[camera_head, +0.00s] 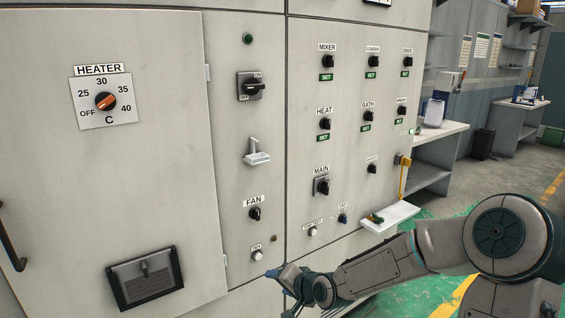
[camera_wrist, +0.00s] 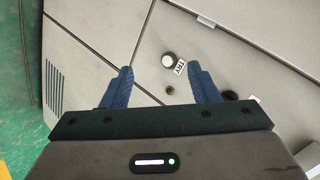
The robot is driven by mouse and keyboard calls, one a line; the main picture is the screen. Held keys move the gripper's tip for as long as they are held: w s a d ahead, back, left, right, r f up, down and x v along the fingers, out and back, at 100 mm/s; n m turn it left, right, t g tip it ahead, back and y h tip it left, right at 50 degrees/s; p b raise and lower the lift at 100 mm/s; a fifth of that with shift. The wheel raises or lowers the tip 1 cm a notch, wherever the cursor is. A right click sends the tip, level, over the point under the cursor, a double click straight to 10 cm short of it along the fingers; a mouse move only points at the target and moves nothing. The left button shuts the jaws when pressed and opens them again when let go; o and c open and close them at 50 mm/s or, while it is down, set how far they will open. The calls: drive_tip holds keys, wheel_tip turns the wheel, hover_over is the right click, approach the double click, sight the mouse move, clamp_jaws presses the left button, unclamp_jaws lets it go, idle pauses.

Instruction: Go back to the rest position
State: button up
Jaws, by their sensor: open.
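My gripper (camera_wrist: 161,90) is open and empty in the wrist view, with its two blue fingers apart. A round white button (camera_wrist: 169,60) with a "TRY" label (camera_wrist: 180,67) shows beyond and between the fingertips. In the head view, my gripper (camera_head: 283,276) is low at the bottom centre, close in the picture to the white TRY button (camera_head: 257,255) on the cabinet front. Whether it touches the panel cannot be told from this view. My arm reaches in from the lower right.
The grey control cabinet (camera_head: 345,210) fills the left and middle, with a heater knob (camera_head: 105,101), several black knobs, and a protruding white tray (camera_head: 390,217) holding small items. Open green floor (camera_head: 408,296) lies at the lower right. A workbench (camera_head: 436,143) stands behind.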

drive_tip(key=s+d+r+n+g+h+p, duration=0.1)
drive_tip(key=s+d+r+g+h+p, duration=0.1)
drive_tip(key=s+d+r, duration=0.3)
drive_tip(key=s+d+r+n+g+h+p, duration=0.2)
drive_tip(key=s+d+r, duration=0.3)
drive_tip(key=s, duration=0.8)
drive_tip(key=s+d+r+n+g+h+p, duration=0.1)
drive_tip(key=s+d+r+g+h+p, duration=0.1)
drive_tip(key=s+d+r, duration=0.3)
drive_tip(key=s+r+h+p, duration=0.1)
drive_tip(key=s+r, duration=0.1)
drive_tip(key=s, duration=0.2)
drive_tip(key=shift+r+n, duration=0.35)
drive_tip(key=shift+n, duration=0.05)
drive_tip(key=shift+d, duration=0.1)
